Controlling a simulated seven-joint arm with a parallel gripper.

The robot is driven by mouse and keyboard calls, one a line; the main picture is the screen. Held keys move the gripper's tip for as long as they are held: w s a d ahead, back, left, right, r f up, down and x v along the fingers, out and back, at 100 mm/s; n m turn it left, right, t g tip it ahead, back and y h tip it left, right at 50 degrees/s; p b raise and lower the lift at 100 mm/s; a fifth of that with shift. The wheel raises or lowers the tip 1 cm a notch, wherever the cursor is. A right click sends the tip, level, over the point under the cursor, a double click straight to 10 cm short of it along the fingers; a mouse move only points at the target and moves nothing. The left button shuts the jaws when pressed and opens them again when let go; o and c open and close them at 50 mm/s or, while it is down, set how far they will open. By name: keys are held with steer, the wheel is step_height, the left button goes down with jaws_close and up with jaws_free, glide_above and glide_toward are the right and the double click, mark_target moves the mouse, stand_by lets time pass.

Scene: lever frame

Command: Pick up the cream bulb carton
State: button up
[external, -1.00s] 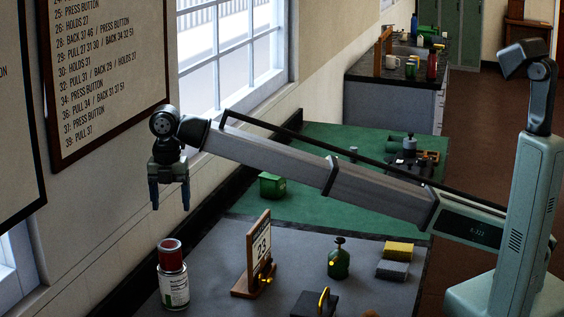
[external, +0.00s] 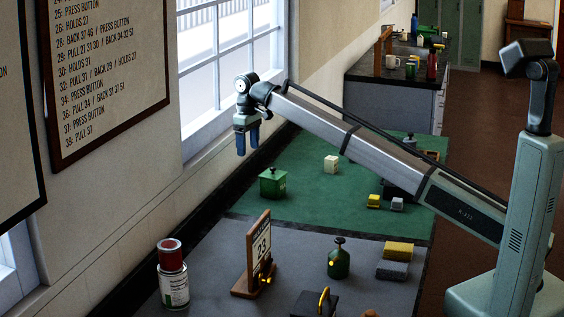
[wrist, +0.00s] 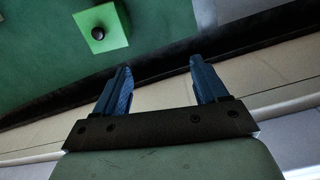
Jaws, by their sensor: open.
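The cream bulb carton (external: 331,164) is a small pale box standing on the green mat in the external view. Nothing covers it there, and it is outside the wrist view. My gripper (external: 248,146) hangs in the air left of the carton, near the window wall, with its blue fingers pointing down. In the wrist view my gripper (wrist: 161,70) has its fingers spread with nothing between them.
A green box with a dark knob (external: 273,183) stands on the green mat left of the carton; it also shows in the wrist view (wrist: 103,30). Small yellow (external: 373,201) and grey (external: 397,204) blocks lie to the carton's right. Bare mat surrounds the carton.

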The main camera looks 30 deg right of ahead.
steer(key=w+d+f+m, duration=0.1)
steer(key=w+d+m, duration=0.3)
steer(key=d, duration=0.5)
steer(key=w+d+f+m, duration=0.1)
steer(key=w+d+m, duration=0.35)
steer(key=d, duration=0.45)
steer(key=m, duration=1)
glide_above(332, 158)
step_height(332, 158, down, 2)
step_height(332, 158, down, 13)
steer(key=shift+w+f, duration=0.1)
steer(key=shift+w, duration=0.05)
steer(key=c, duration=1)
